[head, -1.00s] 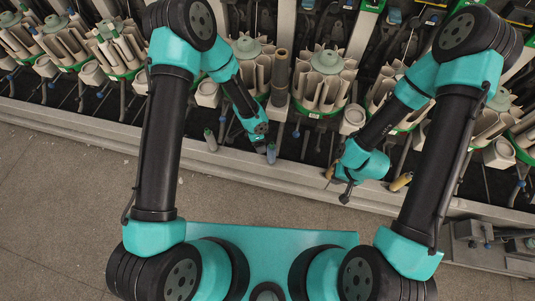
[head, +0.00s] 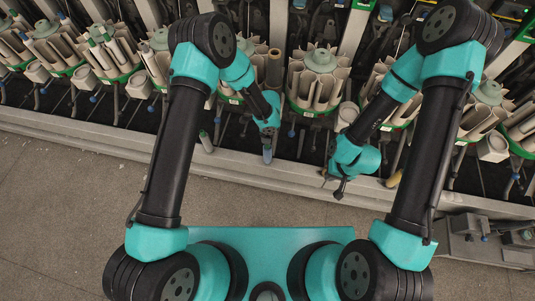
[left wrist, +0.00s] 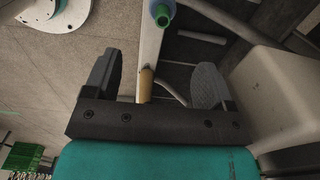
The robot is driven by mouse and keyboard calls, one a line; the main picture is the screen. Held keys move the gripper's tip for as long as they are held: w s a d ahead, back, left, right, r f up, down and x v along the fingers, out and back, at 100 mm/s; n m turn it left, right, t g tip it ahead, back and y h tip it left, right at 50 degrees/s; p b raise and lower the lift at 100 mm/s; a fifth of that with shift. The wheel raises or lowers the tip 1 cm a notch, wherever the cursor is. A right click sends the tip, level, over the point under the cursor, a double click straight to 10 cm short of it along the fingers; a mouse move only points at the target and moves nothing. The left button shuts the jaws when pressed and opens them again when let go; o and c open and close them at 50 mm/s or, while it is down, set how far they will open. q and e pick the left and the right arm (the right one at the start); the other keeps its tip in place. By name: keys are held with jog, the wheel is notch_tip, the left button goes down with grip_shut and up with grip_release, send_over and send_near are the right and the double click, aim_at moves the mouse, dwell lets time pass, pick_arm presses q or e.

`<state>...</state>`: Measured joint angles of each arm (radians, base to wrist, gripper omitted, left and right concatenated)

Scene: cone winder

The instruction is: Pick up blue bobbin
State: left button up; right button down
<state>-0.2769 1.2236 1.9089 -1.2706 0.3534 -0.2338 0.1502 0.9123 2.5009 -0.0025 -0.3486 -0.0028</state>
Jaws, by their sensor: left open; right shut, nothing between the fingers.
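My right gripper (head: 340,190) is shut and empty over the ledge, to the right of the blue bobbin.
A yellow bobbin (head: 393,179) is on the right, near my right gripper. Bobbin carousels (head: 317,80) line the machine behind. The floor (head: 70,190) in front is clear.

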aim_at(268, 147)
pick_arm(q)
notch_tip(268, 147, down, 9)
jog(key=shift+r, duration=0.1)
dwell(0.4)
jog(key=shift+w+f, duration=0.15)
jog(key=shift+f, duration=2.45)
jog(key=c, duration=0.9)
